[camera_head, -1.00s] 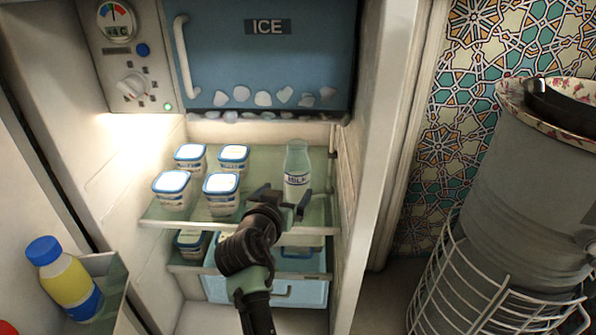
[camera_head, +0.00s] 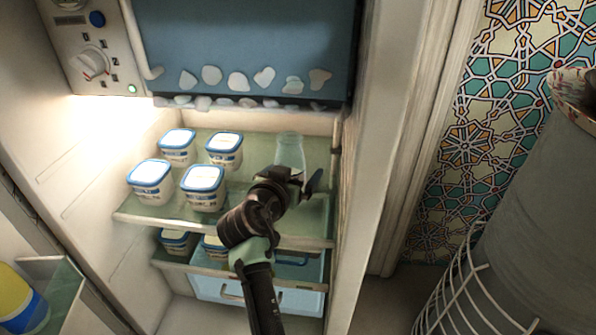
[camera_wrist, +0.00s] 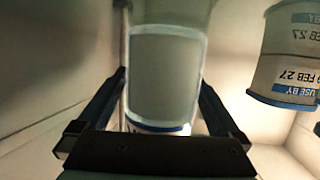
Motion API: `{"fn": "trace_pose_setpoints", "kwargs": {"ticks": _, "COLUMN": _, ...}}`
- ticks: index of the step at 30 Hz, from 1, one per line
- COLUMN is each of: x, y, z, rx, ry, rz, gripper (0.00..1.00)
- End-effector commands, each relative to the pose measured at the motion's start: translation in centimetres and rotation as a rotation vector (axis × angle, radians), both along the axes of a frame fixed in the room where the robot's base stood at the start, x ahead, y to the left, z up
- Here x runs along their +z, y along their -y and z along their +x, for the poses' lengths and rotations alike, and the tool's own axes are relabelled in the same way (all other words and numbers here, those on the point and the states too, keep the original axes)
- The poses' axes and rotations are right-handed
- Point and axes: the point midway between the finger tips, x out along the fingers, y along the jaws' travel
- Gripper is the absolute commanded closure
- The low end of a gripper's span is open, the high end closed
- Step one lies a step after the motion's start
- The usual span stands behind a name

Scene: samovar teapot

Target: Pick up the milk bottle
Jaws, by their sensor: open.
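The milk bottle (camera_head: 290,152) is pale, clear glass and stands upright on the upper glass shelf of the open fridge, at the right. My gripper (camera_head: 290,182) is in front of it in the head view and hides its lower part and label. In the wrist view the bottle (camera_wrist: 166,75) fills the middle, with a pale label panel. The fingers of my gripper (camera_wrist: 164,100) are spread, one on each side of the bottle. I cannot tell whether either finger touches it.
Several white tubs with blue rims (camera_head: 203,187) stand left of the bottle on the shelf (camera_head: 150,213). One tub (camera_wrist: 290,55) shows at the right in the wrist view. The fridge's right wall (camera_head: 350,170) is close beside the bottle. A blue drawer (camera_head: 255,290) is below.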

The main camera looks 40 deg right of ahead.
Motion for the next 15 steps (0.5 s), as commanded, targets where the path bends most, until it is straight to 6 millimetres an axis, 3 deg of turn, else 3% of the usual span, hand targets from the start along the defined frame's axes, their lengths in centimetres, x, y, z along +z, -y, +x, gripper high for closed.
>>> {"fn": "trace_pose_setpoints", "kwargs": {"ticks": 4, "x": 0.09, "y": -0.01, "z": 0.02, "rx": 0.0, "ry": 0.0, "rz": -0.001, "gripper": 0.02}}
{"fn": "trace_pose_setpoints", "kwargs": {"ticks": 15, "x": 0.07, "y": 0.0, "z": 0.0, "rx": 0.0, "ry": 0.0, "rz": 0.0, "gripper": 0.68}}
